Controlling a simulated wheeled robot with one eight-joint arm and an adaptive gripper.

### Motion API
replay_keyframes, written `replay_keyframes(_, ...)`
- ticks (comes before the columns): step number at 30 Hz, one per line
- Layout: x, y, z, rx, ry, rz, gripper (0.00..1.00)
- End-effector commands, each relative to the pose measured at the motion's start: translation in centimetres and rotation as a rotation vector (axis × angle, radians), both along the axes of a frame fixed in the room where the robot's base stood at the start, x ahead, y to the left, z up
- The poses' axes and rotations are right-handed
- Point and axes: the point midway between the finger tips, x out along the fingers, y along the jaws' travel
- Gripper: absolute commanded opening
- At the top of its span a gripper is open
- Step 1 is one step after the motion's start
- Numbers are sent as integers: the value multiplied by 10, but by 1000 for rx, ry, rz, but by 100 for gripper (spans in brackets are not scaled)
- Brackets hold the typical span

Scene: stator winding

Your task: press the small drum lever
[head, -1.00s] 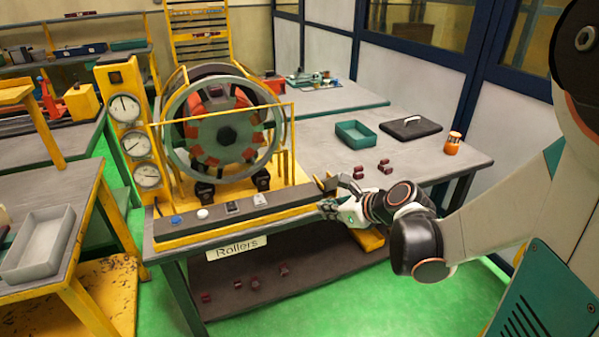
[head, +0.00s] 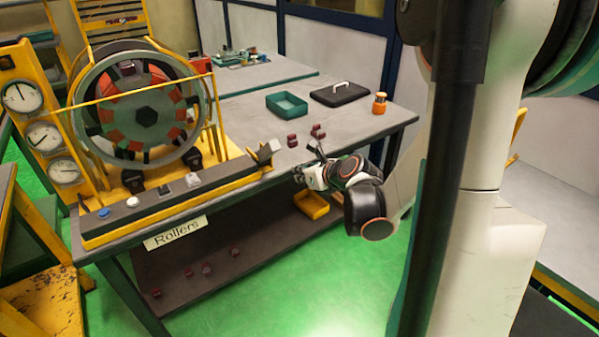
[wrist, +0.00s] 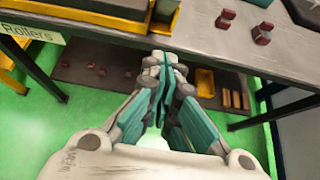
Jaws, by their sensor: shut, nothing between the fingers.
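The drum (head: 146,116) stands upright in a yellow frame at the back left of the bench. A grey, lever-like piece (head: 266,151) stands at the strip's right end; I cannot tell which of these is the small drum lever. My gripper (head: 300,175) is shut and empty, apart from the strip, to its right by the bench's front edge. In the wrist view its fingers (wrist: 164,66) are together.
Dark red blocks (head: 318,132), a green tray (head: 287,104), a black case (head: 340,93) and an orange container (head: 380,103) are on the bench. A lower shelf (head: 220,262) holds small blocks and a yellow bin (head: 311,204). Green floor in front is clear.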

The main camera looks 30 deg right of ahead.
Motion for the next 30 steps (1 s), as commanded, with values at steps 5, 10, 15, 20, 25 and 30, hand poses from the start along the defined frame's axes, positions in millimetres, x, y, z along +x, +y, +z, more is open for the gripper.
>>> replay_keyframes(5, 32, 1, -22, -1, 0, 3, 0)
replay_keyframes(10, 61, 2, -40, -2, 0, 3, 0)
replay_keyframes(15, 77, 3, -26, -1, 0, 2, 0)
replay_keyframes(20, 87, 3, -16, 0, 1, 1, 0)
replay_keyframes(25, 91, 3, -10, 0, 1, 1, 0)
replay_keyframes(30, 92, 3, -10, 0, 0, 0, 0)
